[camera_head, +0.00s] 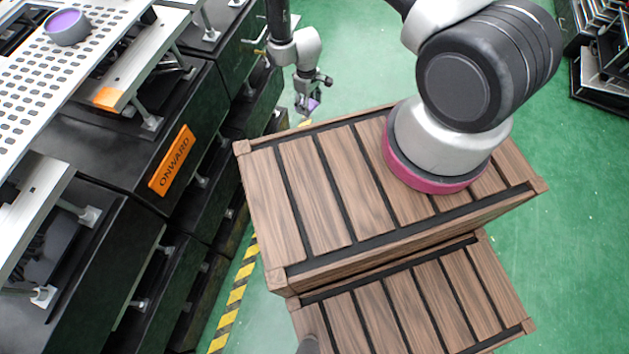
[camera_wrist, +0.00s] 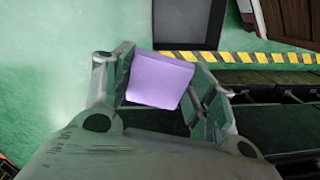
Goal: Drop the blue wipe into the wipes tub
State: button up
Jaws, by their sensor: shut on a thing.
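My gripper (camera_head: 305,102) hangs beyond the far edge of the wooden crates in the head view. It is shut on a small lilac, block-like piece, which seems to be the wipe (camera_wrist: 160,79); it looks more lilac than blue. The wipe sits between both fingers in the wrist view, tilted and clear of the floor. A sliver of it shows at the fingertips in the head view (camera_head: 314,105). A round, lilac-grey tub (camera_head: 67,27) stands on the perforated plate at the far upper left, well away from my gripper. Its contents cannot be made out.
The perforated white plate (camera_head: 62,82) tops dark fixtures with an orange ONWARD label (camera_head: 172,160). Slatted wooden crates (camera_head: 310,195) fill the middle. A yellow-black floor stripe (camera_head: 236,296) runs beside the fixtures. Green floor (camera_head: 365,60) is open beyond the crates. Dark racks stand upper right (camera_head: 603,65).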

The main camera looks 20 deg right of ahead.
jog(key=s+f+n, duration=0.1)
jog(key=s+f, duration=0.3)
jog(key=f, duration=0.4)
jog(key=s+d+f+n, duration=0.1)
jog(key=s+f+n, duration=0.1)
jog(key=s+f, duration=0.3)
jog(key=s+f+n, duration=0.2)
jog(key=s+f, duration=0.2)
jog(key=f, duration=0.9)
jog(key=shift+s+d, duration=0.3)
jog(key=shift+s, duration=0.1)
jog(key=o, duration=1.4)
jog(key=shift+r, duration=0.1)
jog(key=r, duration=1.2)
jog(key=shift+w+a, duration=0.2)
jog(key=shift+a, duration=0.15)
